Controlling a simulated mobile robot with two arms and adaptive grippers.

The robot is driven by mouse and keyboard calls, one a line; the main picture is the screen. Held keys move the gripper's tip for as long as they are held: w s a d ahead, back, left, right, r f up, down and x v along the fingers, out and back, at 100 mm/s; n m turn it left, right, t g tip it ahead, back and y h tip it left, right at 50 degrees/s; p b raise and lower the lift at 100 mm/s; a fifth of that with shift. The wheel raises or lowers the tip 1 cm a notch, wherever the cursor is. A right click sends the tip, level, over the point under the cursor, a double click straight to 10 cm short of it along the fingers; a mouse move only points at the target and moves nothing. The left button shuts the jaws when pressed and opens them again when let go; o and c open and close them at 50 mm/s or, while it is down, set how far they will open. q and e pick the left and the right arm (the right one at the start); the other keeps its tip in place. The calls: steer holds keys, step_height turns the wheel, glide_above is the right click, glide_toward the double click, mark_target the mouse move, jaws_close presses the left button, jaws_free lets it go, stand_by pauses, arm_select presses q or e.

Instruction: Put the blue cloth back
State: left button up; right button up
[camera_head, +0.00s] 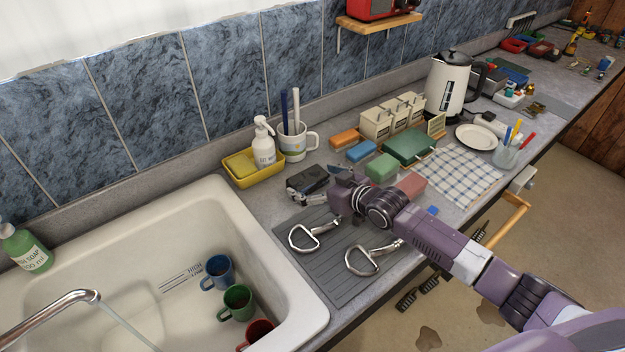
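A blue-and-white checked cloth (460,174) lies flat on the counter at the right, near the front edge. A small plain blue patch (433,210) shows just beyond my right arm; I cannot tell what it is. My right arm comes in from the lower right and reaches left across the counter. Its dark gripper (303,188) is over the counter just beyond the grey ribbed mat, well left of the checked cloth. Its fingers are seen at a poor angle, so their opening is unclear, and no cloth shows in them. My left gripper is out of view.
The sink (135,265) holds several mugs. Two metal stirrups (313,235) lie on the ribbed mat (330,273). A yellow tray (252,172), a pen mug (297,143), sponges (382,166), a green box (408,146), a kettle (447,85), a plate (477,137) and a pen cup (506,155) crowd the counter.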

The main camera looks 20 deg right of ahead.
mark_target(315, 183)
steer(key=shift+f, duration=0.1)
steer(key=b+v, duration=0.2)
steer(key=v, duration=0.4)
steer(key=shift+s+b, duration=0.35)
steer(key=shift+s, duration=0.1)
steer(key=shift+s+d+r, duration=0.2)
steer(key=shift+s+r, duration=0.1)
steer(key=shift+s, duration=0.2)
